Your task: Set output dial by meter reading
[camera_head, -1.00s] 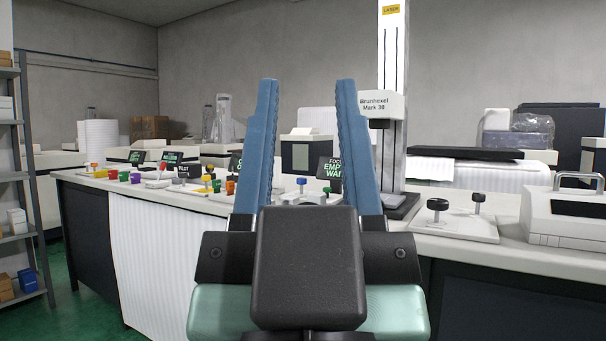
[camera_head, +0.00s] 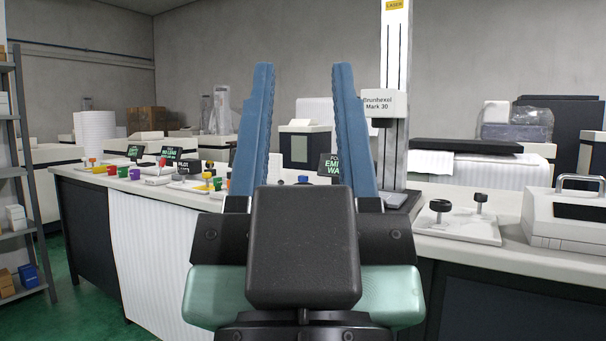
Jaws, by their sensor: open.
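My gripper (camera_head: 303,78) is open and empty, its two blue fingers pointing up in front of the bench. A white plate with two dark round knobs (camera_head: 440,206) lies on the bench right of my gripper. I cannot tell whether either is the output dial. Dark signs with green and white text (camera_head: 170,152) stand among coloured knobs on the left; another sign (camera_head: 330,168) is partly hidden behind the right finger. A tall white machine labelled "Brunhexel Mark 30" (camera_head: 384,104) stands behind my gripper. I cannot make out a meter reading.
The long white bench top (camera_head: 437,238) crosses the view, with a white sheet (camera_head: 155,255) hanging down its front. A white case with a handle (camera_head: 570,215) sits at the right. A shelf (camera_head: 20,180) stands at far left, with open green floor beside it.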

